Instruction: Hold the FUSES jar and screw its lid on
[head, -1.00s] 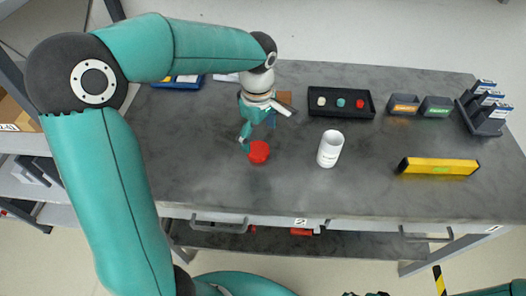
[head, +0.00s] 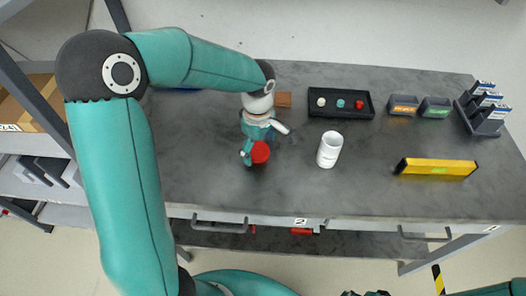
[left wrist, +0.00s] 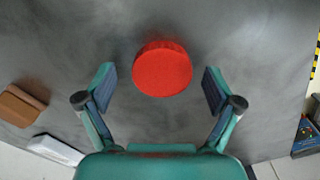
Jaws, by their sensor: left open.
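A white jar (head: 329,149) stands upright and open on the grey table, right of my left gripper; its label is too small to read. A red round lid (head: 260,152) lies on the table to the left of the jar, apart from it. My left gripper (head: 268,148) is open above the table at the lid. In the left wrist view the lid (left wrist: 162,68) lies between the two spread fingertips, with a gap on each side. The fingers do not touch it. My right gripper cannot be made out.
A black tray (head: 341,113) with white, teal and red knobs lies behind the jar. Two small labelled bins (head: 403,106) and a dark rack (head: 484,112) stand at the right rear. A yellow level (head: 438,167) lies at the right. A brown block (head: 284,99) lies behind my gripper.

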